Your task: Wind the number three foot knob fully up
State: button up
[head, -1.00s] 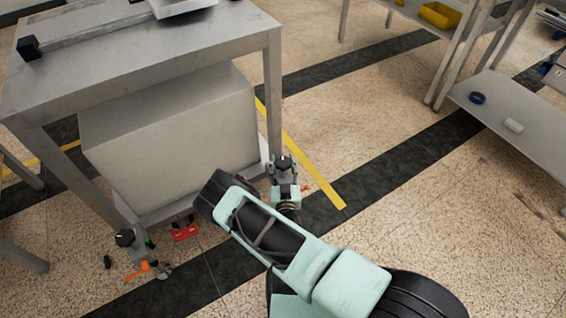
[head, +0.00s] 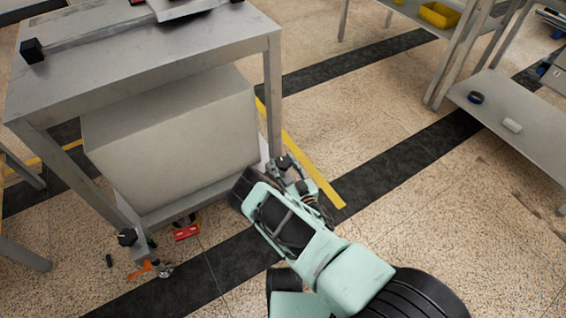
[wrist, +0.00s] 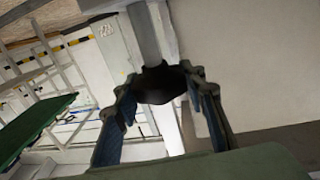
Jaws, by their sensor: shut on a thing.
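A black foot knob (wrist: 160,82) sits at the lower end of a grey table leg in the wrist view. My gripper (wrist: 163,98) has one finger on each side of it and is shut on it. In the head view the knob (head: 284,161) shows as a dark cap at the bottom of the table's right front leg (head: 273,95), with my gripper (head: 301,184) beside it on the right. My wrist hides much of this foot. I cannot read a number on it.
The grey table (head: 150,65) has a large grey box (head: 175,140) under it. Another foot with a black knob (head: 127,237) and orange tab (head: 142,270) stands at the left leg. A red object (head: 186,230) lies between them. The floor right of the yellow line (head: 300,155) is clear.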

jog(key=o, duration=1.2)
jog(key=shift+c, duration=0.2)
notch_tip(320, 180, up, 10)
jog(key=shift+r, duration=0.1)
jog(key=shift+w, duration=0.1)
